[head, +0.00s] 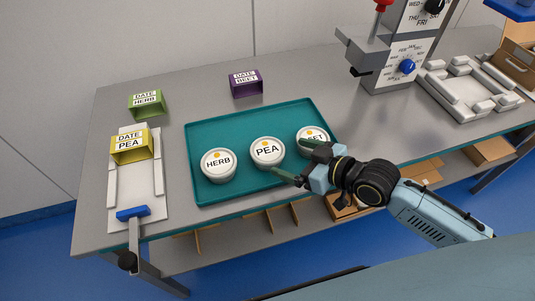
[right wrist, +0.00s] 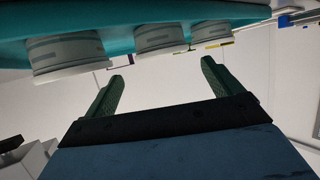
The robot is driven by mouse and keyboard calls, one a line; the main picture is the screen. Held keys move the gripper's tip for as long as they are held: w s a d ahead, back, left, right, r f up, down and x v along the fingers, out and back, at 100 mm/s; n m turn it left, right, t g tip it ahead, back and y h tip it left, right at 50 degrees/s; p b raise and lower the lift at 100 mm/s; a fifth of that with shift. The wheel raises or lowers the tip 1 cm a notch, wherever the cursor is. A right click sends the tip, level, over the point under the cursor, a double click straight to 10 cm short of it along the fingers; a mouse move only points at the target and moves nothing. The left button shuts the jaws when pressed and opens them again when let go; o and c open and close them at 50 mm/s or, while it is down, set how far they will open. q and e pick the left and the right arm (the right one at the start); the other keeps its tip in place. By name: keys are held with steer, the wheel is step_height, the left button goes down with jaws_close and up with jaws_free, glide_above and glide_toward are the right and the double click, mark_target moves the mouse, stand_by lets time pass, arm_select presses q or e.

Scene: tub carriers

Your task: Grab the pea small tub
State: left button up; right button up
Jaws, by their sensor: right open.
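The pea small tub (head: 267,152) is a round white tub with a PEA label and an orange dot on its lid. It stands upright in the middle of a teal tray (head: 245,118). The herb tub (head: 218,165) is to its left, and the beet tub (head: 312,134) is to its right, partly hidden by my gripper. My right gripper (head: 290,158) is open and empty, its fingers pointing left just right of the pea tub. The right wrist view shows both dark green fingers (right wrist: 163,72) apart, with nothing between them. My left gripper is not in view.
A yellow DATE PEA carrier (head: 130,146) sits on a white fixture at the left. A green herb carrier (head: 146,103) and purple beet carrier (head: 245,83) stand behind the tray. A grey device with dials (head: 388,62) and a white fixture (head: 470,92) are at the right.

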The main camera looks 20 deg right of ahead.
mark_target(271, 151)
steer(key=shift+b+x, duration=0.3)
steer(key=shift+x, duration=3.3)
steer(key=shift+s+a, duration=0.1)
steer(key=shift+s, duration=0.05)
steer(key=shift+c, duration=0.4)
steer(key=c, duration=0.7)
steer(key=shift+c, duration=0.4)
